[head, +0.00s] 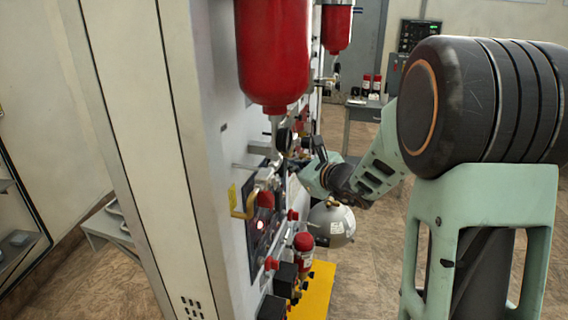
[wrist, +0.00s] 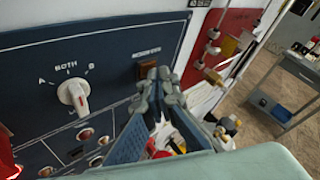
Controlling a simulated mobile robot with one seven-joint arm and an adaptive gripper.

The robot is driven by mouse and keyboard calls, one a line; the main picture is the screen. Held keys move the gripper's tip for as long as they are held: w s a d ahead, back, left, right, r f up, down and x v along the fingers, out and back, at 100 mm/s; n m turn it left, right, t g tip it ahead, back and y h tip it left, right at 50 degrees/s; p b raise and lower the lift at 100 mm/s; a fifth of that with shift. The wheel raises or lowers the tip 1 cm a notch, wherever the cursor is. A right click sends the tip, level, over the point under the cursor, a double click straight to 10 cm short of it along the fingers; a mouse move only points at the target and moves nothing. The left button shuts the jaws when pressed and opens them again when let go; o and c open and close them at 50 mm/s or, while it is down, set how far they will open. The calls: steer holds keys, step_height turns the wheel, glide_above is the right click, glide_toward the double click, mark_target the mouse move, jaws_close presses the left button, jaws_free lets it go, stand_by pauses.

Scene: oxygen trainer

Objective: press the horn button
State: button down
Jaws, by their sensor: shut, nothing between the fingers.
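My gripper (wrist: 163,84) is shut and empty, with its fingertips in front of the dark blue panel (wrist: 112,40) in the wrist view. Just behind and left of the fingertips is a small brown square part (wrist: 147,70) under a pale label (wrist: 147,51). The label is too blurred to read, so I cannot tell whether this is the horn button. The fingers partly cover it, and contact cannot be judged. In the head view my gripper is by the face of the trainer cabinet (head: 185,110), small and partly hidden among fittings.
A white selector knob (wrist: 74,95) marked A, BOTH, B is left of my gripper. Several round fittings (wrist: 86,133) sit below it. A red panel (wrist: 225,40) with valves is at right. Red cylinders (head: 273,50) hang on the cabinet. Open floor (head: 375,265) lies to the right.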

steer(key=shift+a, duration=0.35)
steer(key=shift+s+d, duration=0.4)
steer(key=shift+d, duration=0.1)
steer(key=shift+d+f, duration=0.1)
steer(key=shift+d, duration=0.05)
steer(key=d, duration=0.1)
steer(key=s+d, duration=0.1)
steer(key=d, duration=0.2)
steer(key=shift+s+d+b, duration=0.3)
steer(key=shift+s+d, duration=0.05)
steer(key=shift+s, duration=0.05)
steer(key=shift+a, duration=0.1)
